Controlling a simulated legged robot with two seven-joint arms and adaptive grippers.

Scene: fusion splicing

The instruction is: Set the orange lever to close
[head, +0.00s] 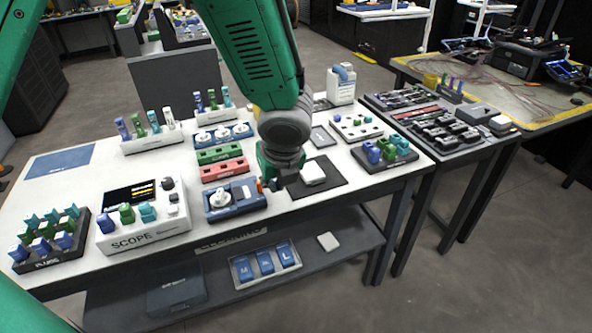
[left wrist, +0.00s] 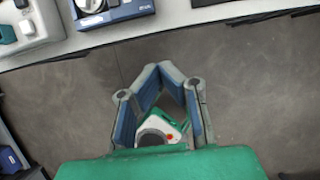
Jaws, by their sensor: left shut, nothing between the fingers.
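The blue device (head: 250,202) with a white round knob (head: 222,196) sits near the front edge of the white table. A small orange part (head: 259,185), which looks like the lever, shows at the device's right end, close beside my gripper. It is too small to tell its position. In the left wrist view, the shut fingers (left wrist: 172,68) are over the floor. The blue device (left wrist: 125,12) is cut off at the top there, with no orange visible.
A white block on a black mat (head: 327,190) lies right of the gripper. Red and green racks (head: 222,170) stand behind the device. The SCOPE box (head: 150,235) is left of it. A lower shelf (head: 350,262) holds a tray of blue pieces.

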